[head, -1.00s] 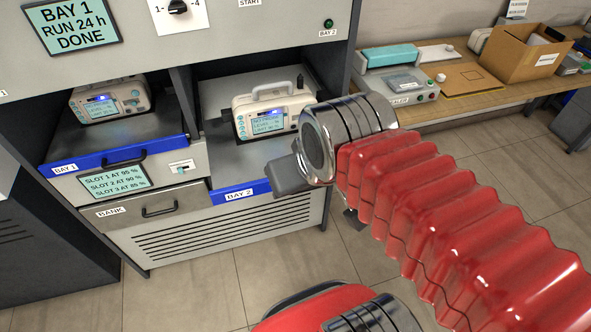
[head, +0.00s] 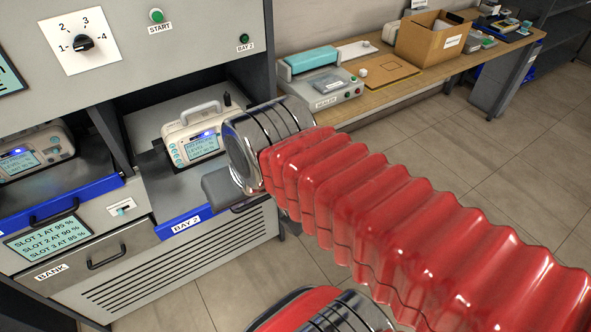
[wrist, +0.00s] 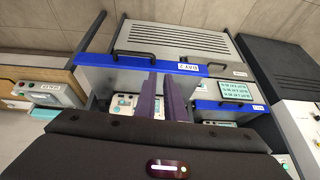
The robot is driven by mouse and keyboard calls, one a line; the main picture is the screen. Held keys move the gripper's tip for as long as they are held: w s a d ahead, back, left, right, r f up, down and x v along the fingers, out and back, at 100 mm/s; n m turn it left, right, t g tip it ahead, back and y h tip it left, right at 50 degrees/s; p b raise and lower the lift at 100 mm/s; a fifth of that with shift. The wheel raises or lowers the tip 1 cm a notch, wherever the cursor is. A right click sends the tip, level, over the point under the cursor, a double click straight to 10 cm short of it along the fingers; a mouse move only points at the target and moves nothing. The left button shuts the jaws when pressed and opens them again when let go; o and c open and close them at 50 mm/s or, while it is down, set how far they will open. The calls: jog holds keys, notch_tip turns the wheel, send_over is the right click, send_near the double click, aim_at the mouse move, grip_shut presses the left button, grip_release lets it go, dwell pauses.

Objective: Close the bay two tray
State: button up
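The bay two tray (head: 160,200) is pulled out of the cabinet, with a blue front edge labelled BAY 2. A beige monitor with a handle (head: 192,140) stands upright on it, its screen lit. In the wrist view, which is upside down, the tray's blue edge (wrist: 185,68) runs beyond my gripper (wrist: 166,76), and a black handle (wrist: 135,53) shows at the edge. The two purple fingers stand a small gap apart with nothing seen between them. The head view shows the gripper's grey body (head: 222,187) in front of the tray's right end; its fingertips are hidden there. I cannot tell whether it touches the tray.
Below are a status screen (head: 48,237) and the BANK drawer (head: 95,250). A wooden bench (head: 400,75) with a sealer and cardboard box (head: 432,38) stands right. Floor on the right is clear.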

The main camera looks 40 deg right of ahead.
jog(key=w+d+m, duration=0.1)
jog(key=d+m, duration=0.1)
jog(key=m, duration=0.2)
jog(key=w+d+m, duration=0.2)
jog(key=m, duration=0.1)
jog(key=w+d+m, duration=0.1)
jog(key=d+m, duration=0.2)
jog(key=m, duration=0.1)
jog(key=shift+w+f+m, duration=0.15)
jog(key=shift+f+m, duration=0.1)
jog(key=shift+m, duration=0.05)
grip_shut()
jog(key=w+d+f+m+h, duration=0.2)
jog(key=d+m, duration=1.3)
jog(key=m, duration=0.3)
jog(key=s+d+f+m+g+y, duration=0.1)
jog(key=s+d+f+m, duration=0.1)
jog(key=s+f+m, duration=0.2)
jog(key=shift+s+f+m+y, duration=0.2)
jog(key=shift+f+m+y, duration=0.1)
jog(key=shift+m, duration=0.8)
jog(key=shift+d, duration=0.1)
jog(key=w+f, duration=0.7)
jog(key=f, duration=0.2)
jog(key=shift+w+d, duration=0.35)
jog(key=shift+d, duration=0.1)
